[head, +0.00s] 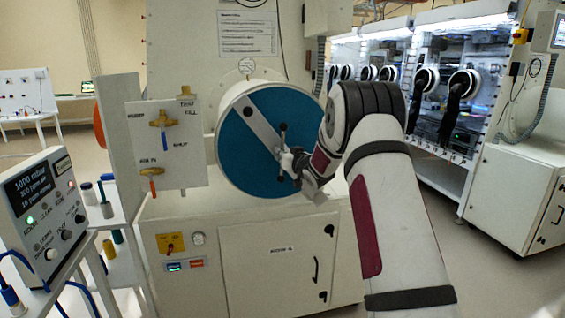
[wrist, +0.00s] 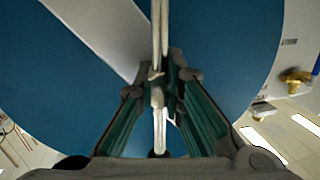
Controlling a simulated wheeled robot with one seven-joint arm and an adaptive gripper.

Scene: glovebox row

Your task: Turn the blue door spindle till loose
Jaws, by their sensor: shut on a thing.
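The blue round door (head: 254,168) closes the front of a white cylindrical chamber, with a pale diagonal bar (head: 250,128) across it. In the wrist view the gripper's two green-sided fingers (wrist: 161,95) are closed around a thin metal rod (wrist: 159,40), the spindle handle, with the blue door (wrist: 220,50) behind. The hub of the spindle is mostly hidden behind my gripper.
A panel with brass valves (head: 160,122) stands left of the door. A control box (head: 46,205) and a small rack with bottles (head: 108,240) are at the left front.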

